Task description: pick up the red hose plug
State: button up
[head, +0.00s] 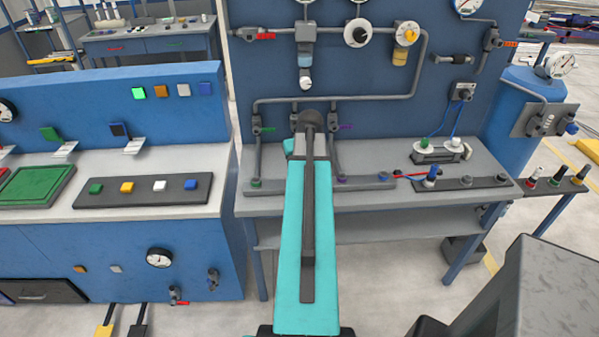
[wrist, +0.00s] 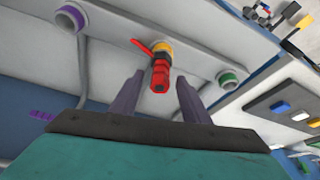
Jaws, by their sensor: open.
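The red hose plug (wrist: 160,76) shows in the wrist view, end toward the camera. It has a yellow collar at its base and a thin red piece sticking out at upper left, and sits on a grey rail (wrist: 112,35). My gripper (wrist: 160,80) is open, its two dark fingers on either side of the plug in the picture; I see no clear contact. In the head view my turquoise arm hides the plug and my gripper's fingers.
On the rail, a purple-ringed port (wrist: 70,18) and a green-ringed port (wrist: 228,78) flank the plug. In the head view, grey pipes (head: 360,98) run along the blue back panel (head: 385,75). A blue plug (head: 431,174) stands on the bench (head: 400,150) to the right.

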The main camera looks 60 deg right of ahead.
dwell(0.3)
grip_shut()
jog(key=shift+r, duration=0.2)
jog(key=shift+d+r+b, duration=0.1)
jog(key=shift+r+b, duration=0.7)
jog(key=shift+r, duration=0.75)
jog(key=s+a+b, duration=0.4)
jog(key=s+a, duration=0.1)
jog(key=s, duration=0.5)
jog(key=shift+r+b, duration=0.3)
jog(key=shift+r, duration=0.05)
jog(key=shift+s+b, duration=0.1)
jog(key=shift+b, duration=0.3)
